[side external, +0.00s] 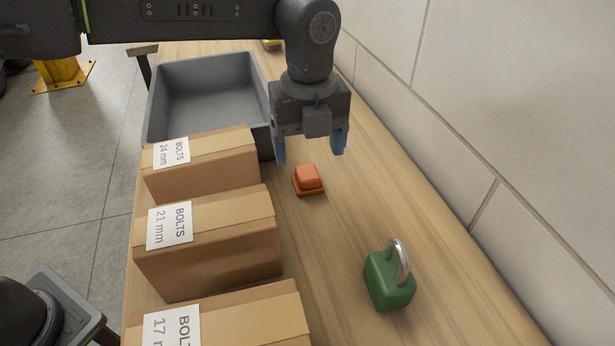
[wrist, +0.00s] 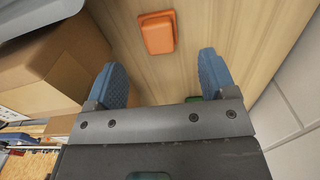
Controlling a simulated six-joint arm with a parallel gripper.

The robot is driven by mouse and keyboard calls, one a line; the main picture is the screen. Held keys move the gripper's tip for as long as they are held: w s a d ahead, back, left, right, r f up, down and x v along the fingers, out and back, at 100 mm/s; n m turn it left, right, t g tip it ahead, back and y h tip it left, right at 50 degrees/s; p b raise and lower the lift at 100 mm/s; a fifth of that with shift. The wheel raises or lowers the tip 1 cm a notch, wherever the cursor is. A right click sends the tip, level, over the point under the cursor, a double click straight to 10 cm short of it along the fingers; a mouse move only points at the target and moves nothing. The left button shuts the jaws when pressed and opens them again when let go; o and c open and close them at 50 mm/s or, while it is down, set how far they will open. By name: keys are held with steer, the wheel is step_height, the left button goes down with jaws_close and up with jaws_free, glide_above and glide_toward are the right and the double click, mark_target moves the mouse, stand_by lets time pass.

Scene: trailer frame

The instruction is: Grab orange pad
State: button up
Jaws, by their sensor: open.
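The orange pad (side external: 308,180) is a small stepped block lying on the wooden table. It shows whole in the wrist view (wrist: 158,33), ahead of my fingertips and roughly between their lines. My gripper (side external: 311,150) has two blue fingers, spread apart with nothing between them. It hangs above the table, a little behind the pad in the side view. The fingers do not appear to touch the pad. In the wrist view my gripper (wrist: 165,75) is also open and empty.
Cardboard bolt boxes (side external: 210,240) line the left of the table, with a grey bin (side external: 165,95) behind them. A green padlock (side external: 389,282) stands in front right. A white wall (side external: 500,110) borders the right edge. The wood around the pad is clear.

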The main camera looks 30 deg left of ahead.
mark_target(308, 172)
steer(key=shift+a+f, duration=0.1)
steer(key=shift+f, duration=2.95)
steer(key=shift+c, duration=0.2)
steer(key=c, duration=1)
steer(key=shift+o, duration=0.2)
